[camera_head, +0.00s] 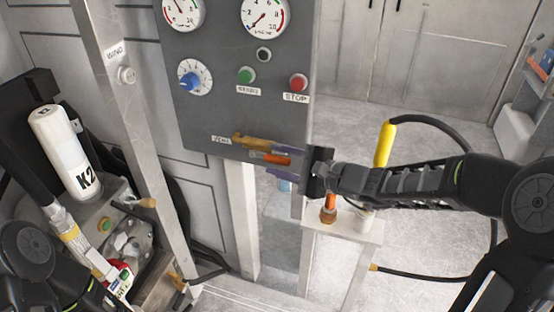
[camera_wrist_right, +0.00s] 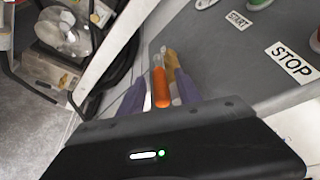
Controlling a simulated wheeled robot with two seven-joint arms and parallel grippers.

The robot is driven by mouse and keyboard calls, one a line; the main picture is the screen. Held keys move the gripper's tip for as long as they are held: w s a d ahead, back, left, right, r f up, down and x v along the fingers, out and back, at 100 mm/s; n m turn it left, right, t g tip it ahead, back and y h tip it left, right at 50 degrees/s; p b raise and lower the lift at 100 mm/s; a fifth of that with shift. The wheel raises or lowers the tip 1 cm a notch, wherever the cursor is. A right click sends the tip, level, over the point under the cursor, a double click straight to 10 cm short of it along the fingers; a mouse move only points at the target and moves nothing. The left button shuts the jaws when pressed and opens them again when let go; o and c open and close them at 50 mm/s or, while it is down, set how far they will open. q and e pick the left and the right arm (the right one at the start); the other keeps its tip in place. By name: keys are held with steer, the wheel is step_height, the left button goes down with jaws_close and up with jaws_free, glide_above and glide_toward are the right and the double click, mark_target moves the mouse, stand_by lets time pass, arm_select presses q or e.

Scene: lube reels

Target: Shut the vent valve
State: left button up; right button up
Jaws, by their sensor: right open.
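The vent valve has a brass body (camera_head: 252,142) on the lower edge of the grey panel, beside a small label. Its orange handle (camera_head: 275,158) points right, toward my right gripper (camera_head: 270,161). That gripper is open, with one purple finger above the handle and one below it. In the right wrist view the orange handle (camera_wrist_right: 160,86) lies between the two purple fingers (camera_wrist_right: 160,92), and the brass body (camera_wrist_right: 173,60) is just beyond. I cannot tell whether either finger touches the handle. My left gripper is out of view.
The grey panel (camera_head: 215,110) carries gauges, a blue knob (camera_head: 190,80), a green button (camera_head: 246,75) and a red STOP button (camera_head: 298,82). A white stand (camera_head: 345,232) with an orange-handled fitting (camera_head: 328,213) is below my right arm. A white K2 cylinder (camera_head: 66,150) stands left.

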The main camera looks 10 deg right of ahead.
steer(key=shift+w+a, duration=0.2)
steer(key=shift+w, duration=0.1)
steer(key=shift+c, duration=0.5)
jaws_close()
steer(key=shift+f, duration=0.1)
stand_by(0.7)
